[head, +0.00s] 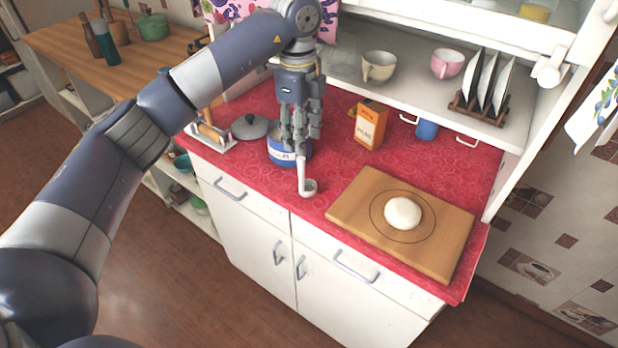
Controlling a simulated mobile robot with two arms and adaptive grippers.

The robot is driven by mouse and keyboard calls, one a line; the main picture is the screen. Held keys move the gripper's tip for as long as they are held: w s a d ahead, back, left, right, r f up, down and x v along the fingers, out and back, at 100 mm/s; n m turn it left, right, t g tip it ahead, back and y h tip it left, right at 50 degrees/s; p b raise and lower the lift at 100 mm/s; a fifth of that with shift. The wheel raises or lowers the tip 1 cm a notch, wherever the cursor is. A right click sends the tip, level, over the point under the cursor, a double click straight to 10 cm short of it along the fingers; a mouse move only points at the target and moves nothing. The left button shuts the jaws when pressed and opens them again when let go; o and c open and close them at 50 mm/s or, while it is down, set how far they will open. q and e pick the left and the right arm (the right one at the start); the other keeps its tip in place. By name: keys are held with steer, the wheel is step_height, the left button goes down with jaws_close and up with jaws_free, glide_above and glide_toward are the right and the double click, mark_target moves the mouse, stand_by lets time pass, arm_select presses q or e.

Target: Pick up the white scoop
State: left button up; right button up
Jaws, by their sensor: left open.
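The white scoop (302,176) stands on the red oilcloth near the counter's front edge, its handle upright and its small cup (310,188) at the bottom right. My left gripper (301,146) points straight down over the scoop, open, with its fingertips at the top of the handle. The fingers hide the handle's upper end, so I cannot tell whether they touch it. My right gripper is not in view.
A blue tin (277,152) stands close behind and left of the scoop. A wooden board (352,205) with dough (402,213) lies to the right. An orange box (370,124) stands behind. A grey lid (250,127) lies left. A shelf (420,92) overhangs the back.

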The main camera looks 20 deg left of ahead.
mark_target(302, 169)
arm_select(q)
steer(key=shift+a, duration=0.45)
steer(key=f+p, duration=0.1)
steer(key=f, duration=0.3)
steer(key=shift+s+d+f+p, duration=0.1)
steer(key=shift+s+f+p, duration=0.1)
steer(key=shift+p, duration=0.2)
steer(key=shift+f, duration=0.3)
steer(key=f+p, duration=0.2)
steer(key=f, duration=0.1)
steer(key=f+p, duration=0.1)
steer(key=shift+s+d+f, duration=0.15)
steer(key=shift+d+f, duration=0.1)
steer(key=shift+d, duration=0.05)
steer(key=shift+f, duration=0.35)
jaws_close()
